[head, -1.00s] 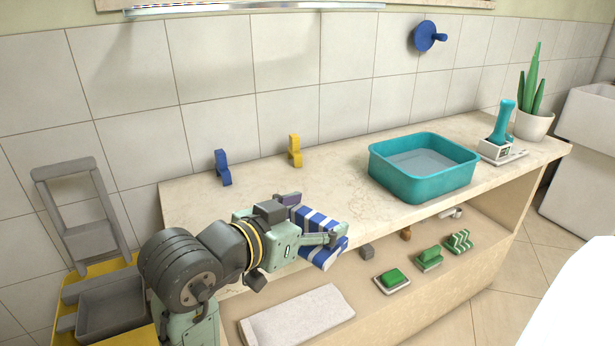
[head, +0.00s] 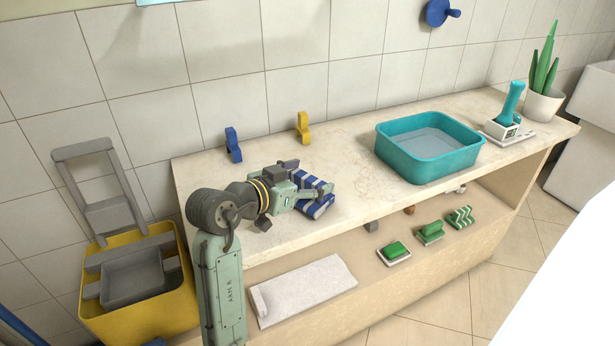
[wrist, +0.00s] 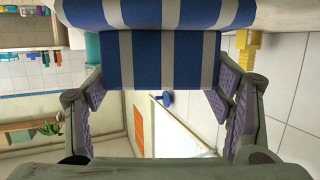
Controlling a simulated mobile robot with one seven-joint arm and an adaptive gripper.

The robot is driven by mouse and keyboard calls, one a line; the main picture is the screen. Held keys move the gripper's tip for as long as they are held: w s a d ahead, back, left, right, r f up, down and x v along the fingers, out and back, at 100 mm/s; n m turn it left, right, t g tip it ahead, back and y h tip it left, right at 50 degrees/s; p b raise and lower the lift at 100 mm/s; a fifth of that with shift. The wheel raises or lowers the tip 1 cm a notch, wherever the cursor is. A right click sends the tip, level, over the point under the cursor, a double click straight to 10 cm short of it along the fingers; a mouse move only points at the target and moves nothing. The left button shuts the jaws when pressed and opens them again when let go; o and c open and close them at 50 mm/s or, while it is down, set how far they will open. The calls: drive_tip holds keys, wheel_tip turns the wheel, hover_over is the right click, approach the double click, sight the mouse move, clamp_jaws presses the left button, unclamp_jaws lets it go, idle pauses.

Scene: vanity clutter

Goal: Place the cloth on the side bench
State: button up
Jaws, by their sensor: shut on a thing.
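A blue-and-white striped cloth (head: 319,208), folded into a thick pad, is held in my gripper (head: 311,191). In the head view it is over the front part of the pale stone top of a bench (head: 345,158). I cannot tell whether it touches the top. In the wrist view the cloth (wrist: 160,60) fills the upper middle between the two fingers of my gripper (wrist: 162,88), which are shut on it. Which bench the task calls the side bench is not clear from the frames.
A teal basin (head: 472,157) stands right on the top, with a teal-handled tool (head: 509,105) and a potted plant (head: 541,105) beyond. Blue (head: 233,146) and yellow (head: 303,128) clips stand at the back. A yellow crate (head: 150,318) is left.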

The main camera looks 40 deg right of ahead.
drive_tip(key=shift+f, duration=0.1)
drive_tip(key=shift+f, duration=0.25)
drive_tip(key=o, duration=1.2)
drive_tip(key=shift+r, duration=0.1)
drive_tip(key=shift+r, duration=0.2)
drive_tip(key=b+v, duration=0.1)
drive_tip(key=v, duration=1.1)
drive_tip(key=shift+s+b, duration=0.1)
drive_tip(key=shift+b, duration=0.3)
